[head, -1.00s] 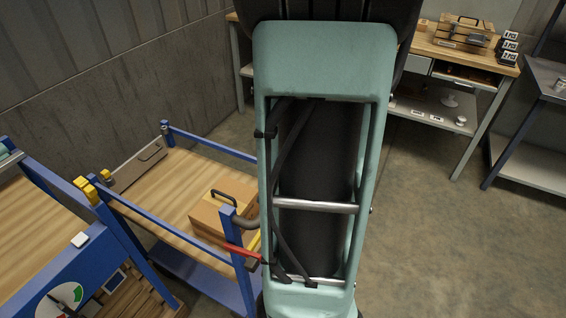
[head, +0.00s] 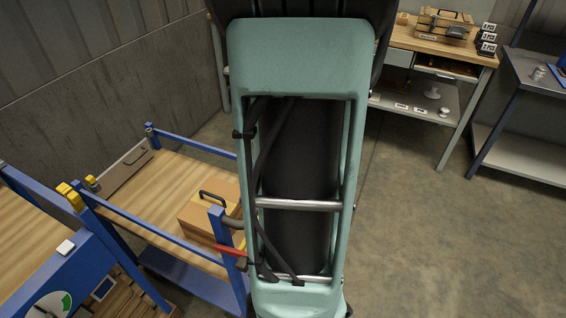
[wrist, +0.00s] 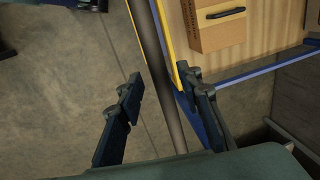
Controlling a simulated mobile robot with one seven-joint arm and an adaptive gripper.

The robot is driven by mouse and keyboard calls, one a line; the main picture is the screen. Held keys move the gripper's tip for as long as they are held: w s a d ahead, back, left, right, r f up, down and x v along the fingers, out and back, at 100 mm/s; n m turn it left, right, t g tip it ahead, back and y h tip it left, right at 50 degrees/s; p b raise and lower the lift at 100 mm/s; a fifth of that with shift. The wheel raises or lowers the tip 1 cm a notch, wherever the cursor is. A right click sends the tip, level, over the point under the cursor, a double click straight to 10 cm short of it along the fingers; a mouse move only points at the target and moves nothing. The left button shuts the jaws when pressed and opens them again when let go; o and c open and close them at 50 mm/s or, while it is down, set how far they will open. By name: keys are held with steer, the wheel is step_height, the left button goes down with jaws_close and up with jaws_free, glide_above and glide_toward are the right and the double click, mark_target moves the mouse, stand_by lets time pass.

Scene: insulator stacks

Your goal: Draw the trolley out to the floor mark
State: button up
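The trolley has a wooden deck (head: 150,190) and a blue frame, and stands at lower left in the head view. In the wrist view its deck (wrist: 263,55) is at upper right, with a yellow edge strip. A dark handle bar (wrist: 163,80) runs beside that edge. My gripper (wrist: 160,92) has its two dark fingers apart, one on each side of the bar; a gap shows between the bar and the left finger. In the head view my teal arm hides my gripper. I cannot make out a floor mark in either view.
A box with a handle (head: 208,205) rests on the trolley deck. A blue bench with a dial (head: 50,305) stands at left, close to the trolley. A wooden-topped workbench (head: 420,40) and a dark table (head: 545,75) stand at the back right. The floor (head: 430,240) at right is clear.

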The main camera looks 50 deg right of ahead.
step_height(320, 180, up, 11)
steer(key=s, duration=0.2)
steer(key=shift+d+r, duration=0.15)
steer(key=shift+d, duration=0.25)
